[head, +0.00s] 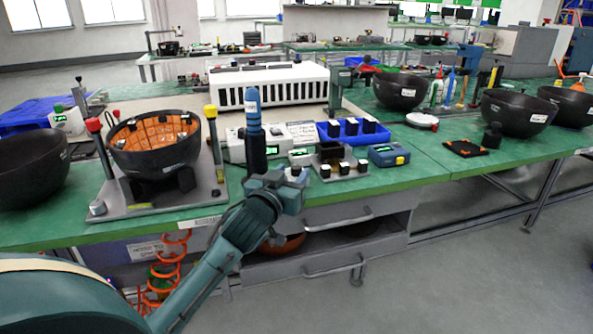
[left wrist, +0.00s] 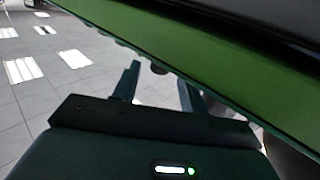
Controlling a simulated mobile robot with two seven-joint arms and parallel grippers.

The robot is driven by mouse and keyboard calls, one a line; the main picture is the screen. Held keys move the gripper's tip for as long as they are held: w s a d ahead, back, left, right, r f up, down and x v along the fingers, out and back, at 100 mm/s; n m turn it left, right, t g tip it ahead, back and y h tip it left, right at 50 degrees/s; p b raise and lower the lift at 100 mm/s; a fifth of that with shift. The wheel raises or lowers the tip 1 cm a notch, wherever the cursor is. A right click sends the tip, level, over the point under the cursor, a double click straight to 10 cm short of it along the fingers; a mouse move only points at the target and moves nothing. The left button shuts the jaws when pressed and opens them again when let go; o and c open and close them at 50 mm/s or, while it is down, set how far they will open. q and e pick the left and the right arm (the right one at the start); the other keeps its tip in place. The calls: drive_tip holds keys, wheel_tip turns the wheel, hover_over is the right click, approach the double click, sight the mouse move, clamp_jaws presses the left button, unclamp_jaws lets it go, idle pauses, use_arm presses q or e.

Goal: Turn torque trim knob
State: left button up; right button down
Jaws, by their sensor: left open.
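I cannot make out the torque trim knob for certain in either view. A white controller box (head: 295,136) with green displays stands on the green bench, partly hidden by an upright blue and black driver-like tool (head: 254,125). My left gripper (head: 283,186) is at the bench's front edge, below and in front of the tool and apart from the box. In the left wrist view its two fingers (left wrist: 158,78) are spread with nothing seen between them, beside the green bench edge (left wrist: 190,50). My right gripper is in neither view.
A black bowl with orange lining (head: 155,150) sits in a stand on the left. A blue bin (head: 352,138), a small blue device (head: 389,154) and black-and-white blocks (head: 344,172) crowd the bench to the right. Drawers (head: 320,245) lie under the bench; the floor in front is clear.

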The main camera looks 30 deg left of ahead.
sight(294, 171)
use_arm(q)
drive_tip(key=shift+w+a, duration=0.15)
drive_tip(key=shift+w, duration=0.7)
drive_tip(key=shift+w+a, duration=0.15)
drive_tip(key=shift+w, duration=0.7)
clamp_jaws()
